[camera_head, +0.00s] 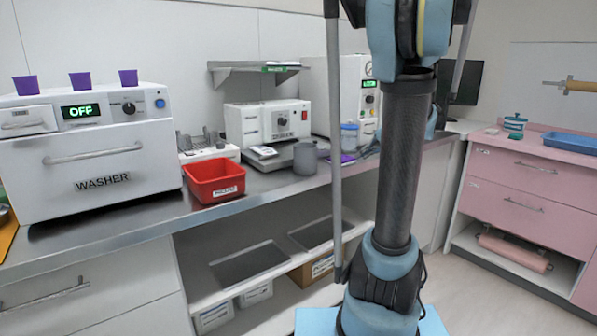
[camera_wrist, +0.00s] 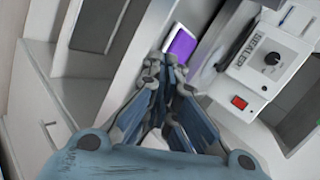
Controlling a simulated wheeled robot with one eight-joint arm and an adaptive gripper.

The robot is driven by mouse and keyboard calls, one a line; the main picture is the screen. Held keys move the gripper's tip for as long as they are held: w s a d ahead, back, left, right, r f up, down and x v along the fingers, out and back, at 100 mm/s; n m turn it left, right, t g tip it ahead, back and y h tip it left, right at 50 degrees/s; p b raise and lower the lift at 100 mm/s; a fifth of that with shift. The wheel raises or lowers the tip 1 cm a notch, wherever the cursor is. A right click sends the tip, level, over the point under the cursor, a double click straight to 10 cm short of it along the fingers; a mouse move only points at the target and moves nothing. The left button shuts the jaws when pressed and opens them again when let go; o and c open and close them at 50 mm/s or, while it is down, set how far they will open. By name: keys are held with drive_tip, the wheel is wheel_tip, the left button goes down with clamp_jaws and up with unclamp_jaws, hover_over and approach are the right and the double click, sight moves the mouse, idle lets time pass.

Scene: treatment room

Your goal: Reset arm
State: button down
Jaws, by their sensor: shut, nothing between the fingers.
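My gripper (camera_wrist: 165,75) shows in the wrist view with its fingertips together and nothing between them. It points toward the counter area, with a purple object (camera_wrist: 182,43) beyond the fingertips. A white machine labelled as a sealer (camera_wrist: 268,60) is to the right of the fingers. In the head view my arm stands upright right of the middle, in front of the counter. My gripper cannot be made out there.
A metal counter (camera_head: 110,228) carries a washer (camera_head: 100,160) showing OFF, a red bin (camera_head: 213,180), a white sealer (camera_head: 268,124) and a grey cup (camera_head: 305,158). Purple cups (camera_head: 80,81) stand on the washer. A pink cabinet (camera_head: 520,180) is at right, with open floor before it.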

drive_tip(key=s+a+f+n+g+h, duration=0.2)
drive_tip(key=s+a+f, duration=0.3)
drive_tip(key=s, duration=0.6)
drive_tip(key=s+a+f+n+g+h, duration=0.25)
drive_tip(key=s+f, duration=0.35)
drive_tip(key=s, duration=0.5)
drive_tip(key=s+d+f+n+h, duration=0.2)
drive_tip(key=s+d+f+h, duration=0.1)
drive_tip(key=s+f, duration=0.3)
drive_tip(key=shift+s+f, duration=0.2)
drive_tip(key=shift+s, duration=0.65)
drive_tip(key=shift+t, duration=0.25)
drive_tip(key=shift+w+f, duration=0.2)
drive_tip(key=shift+w, duration=0.25)
